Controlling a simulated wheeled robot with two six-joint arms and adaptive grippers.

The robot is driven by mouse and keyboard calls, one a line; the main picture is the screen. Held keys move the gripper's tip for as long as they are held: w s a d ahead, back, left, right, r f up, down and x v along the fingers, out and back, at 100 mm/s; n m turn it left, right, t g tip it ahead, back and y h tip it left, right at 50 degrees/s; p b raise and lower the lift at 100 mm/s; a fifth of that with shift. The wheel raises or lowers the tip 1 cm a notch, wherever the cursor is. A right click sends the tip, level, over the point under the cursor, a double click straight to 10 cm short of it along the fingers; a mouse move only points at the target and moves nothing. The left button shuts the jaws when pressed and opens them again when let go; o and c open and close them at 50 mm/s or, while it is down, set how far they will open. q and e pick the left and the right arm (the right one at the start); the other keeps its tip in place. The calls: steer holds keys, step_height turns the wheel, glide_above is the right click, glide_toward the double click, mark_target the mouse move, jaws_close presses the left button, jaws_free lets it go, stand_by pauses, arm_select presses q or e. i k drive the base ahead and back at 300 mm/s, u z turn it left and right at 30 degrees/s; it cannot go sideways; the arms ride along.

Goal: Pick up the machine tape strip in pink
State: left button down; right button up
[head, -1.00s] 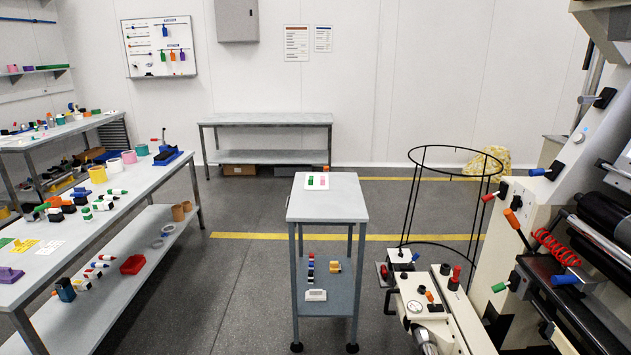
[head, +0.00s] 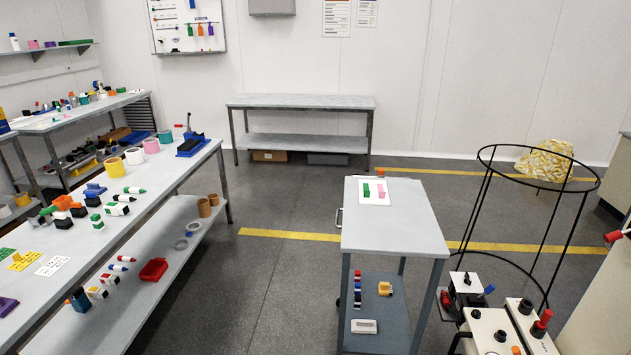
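A small pink strip (head: 382,192) lies on a white sheet (head: 373,200) on top of the grey cart (head: 400,233), near its far left corner. A green strip (head: 366,191) lies beside it on the left, on the same sheet. Neither of my grippers is in the head view.
A long workbench (head: 75,245) with pens, stamps and tape rolls runs along the left. A black wire hoop stand (head: 495,170) and a cream machine (head: 495,333) stand right of the cart. Open floor (head: 275,285) lies between workbench and cart.

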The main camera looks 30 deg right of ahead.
mark_target(381, 195)
steer(key=u, duration=0.2)
steer(key=i, duration=1.45)
steer(key=z, duration=0.55)
steer(key=i, duration=0.95)
steer(key=z, duration=0.85)
